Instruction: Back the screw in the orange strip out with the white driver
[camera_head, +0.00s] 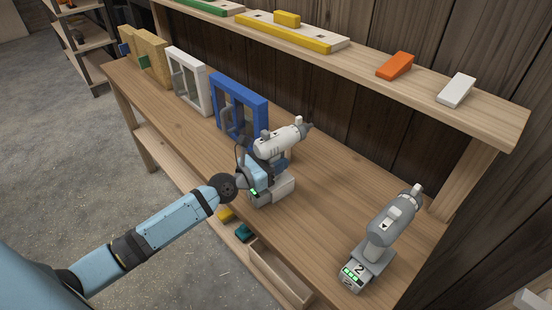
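The white driver (280,140) is upright on the wooden bench, its nose pointing up and to the right and its base (278,192) low at the bench surface. My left gripper (258,171) is at its handle. The fingers and most of the handle hide each other, so I cannot tell whether they are closed on it. An orange piece (396,65) lies on the raised shelf at the right, probably the orange strip. No screw can be made out in it. My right gripper is not identifiable in view.
A grey driver marked 2 (380,236) stands at the right end of the bench (318,218). Blue (260,99) and white (207,84) frames stand behind the white driver. A white block (457,90) and yellow strip (292,36) lie on the shelf (431,87). Bare bench separates the drivers.

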